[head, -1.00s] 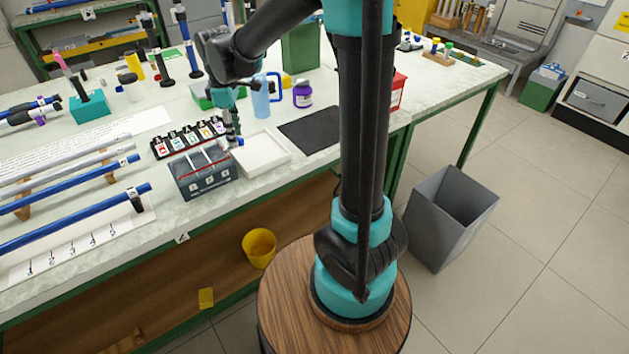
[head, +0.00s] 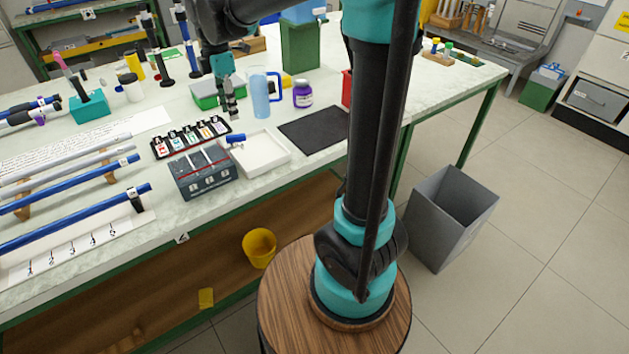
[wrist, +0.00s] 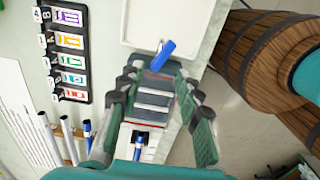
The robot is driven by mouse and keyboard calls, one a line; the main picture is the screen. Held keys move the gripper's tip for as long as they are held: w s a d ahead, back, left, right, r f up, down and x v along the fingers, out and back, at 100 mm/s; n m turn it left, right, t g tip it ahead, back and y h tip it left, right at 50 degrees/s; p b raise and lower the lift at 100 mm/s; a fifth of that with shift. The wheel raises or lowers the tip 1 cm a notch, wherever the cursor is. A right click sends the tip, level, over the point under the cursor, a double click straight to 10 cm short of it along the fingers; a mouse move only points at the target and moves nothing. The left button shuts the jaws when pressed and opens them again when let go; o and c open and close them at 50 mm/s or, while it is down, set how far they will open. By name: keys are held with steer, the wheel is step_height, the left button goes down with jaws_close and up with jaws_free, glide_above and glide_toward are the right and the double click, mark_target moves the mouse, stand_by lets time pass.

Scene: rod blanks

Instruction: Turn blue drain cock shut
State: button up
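The blue drain cock (head: 236,137) shows as a short blue handle at the right end of the dark grey box (head: 205,177) on the bench. In the wrist view the blue handle (wrist: 163,55) lies slanted at the far end of the box (wrist: 152,102), beside the white tray. My gripper (head: 230,103) is above and behind the cock in the head view, apart from it. In the wrist view my gripper (wrist: 162,100) has its fingers spread, with nothing held between them. The cock's stem is mostly hidden under the handle.
A white tray (head: 268,163) sits right of the box, and a black rack of coloured labels (head: 191,138) behind it. A light blue jug (head: 261,98) and purple jar (head: 303,95) stand close by. Blue rods (head: 75,218) lie at left. A dark mat (head: 312,130) is bare.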

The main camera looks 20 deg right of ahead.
step_height(320, 180, up, 10)
steer(key=s+d+f+m+t, duration=0.1)
steer(key=s+d+f+m, duration=0.4)
steer(key=f, duration=0.4)
steer(key=s+d+f+m+t, duration=0.1)
steer(key=s+d+f+m, duration=0.5)
steer(key=f+m, duration=0.3)
steer(key=s+d+f+m+t, duration=0.2)
steer(key=s+d+f+m, duration=0.4)
steer(key=f, duration=0.3)
steer(key=shift+s+d+m, duration=0.2)
steer(key=shift+d+m, duration=0.55)
steer(key=shift+m, duration=0.05)
step_height(320, 180, up, 26)
steer(key=n+g, duration=0.4)
steer(key=n, duration=1.3)
glide_above(235, 135)
step_height(235, 135, down, 17)
steer(key=shift+r, duration=0.1)
